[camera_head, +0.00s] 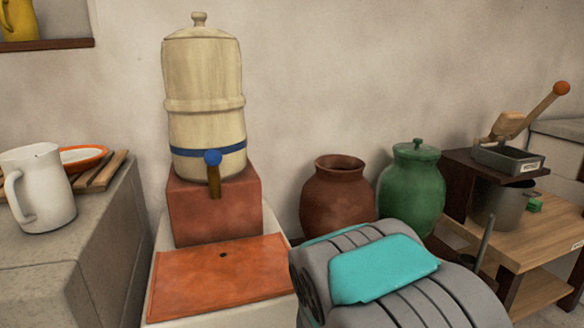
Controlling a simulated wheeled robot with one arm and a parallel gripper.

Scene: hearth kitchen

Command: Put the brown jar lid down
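The brown jar (337,202) stands on the floor side near the wall, with its round mouth open and uncovered. The brown jar lid is not visible in this view. A grey and teal part of my arm fills the lower right middle and covers the lower parts of the jars. My gripper's fingers are not in view, so whether they hold the lid cannot be seen.
A green lidded jar (411,190) stands right of the brown jar. A cream water dispenser (205,105) stands on a red block (215,208) behind an orange slab (222,272). A white pitcher (40,190) is on the left counter. A wooden table (545,240) is at right.

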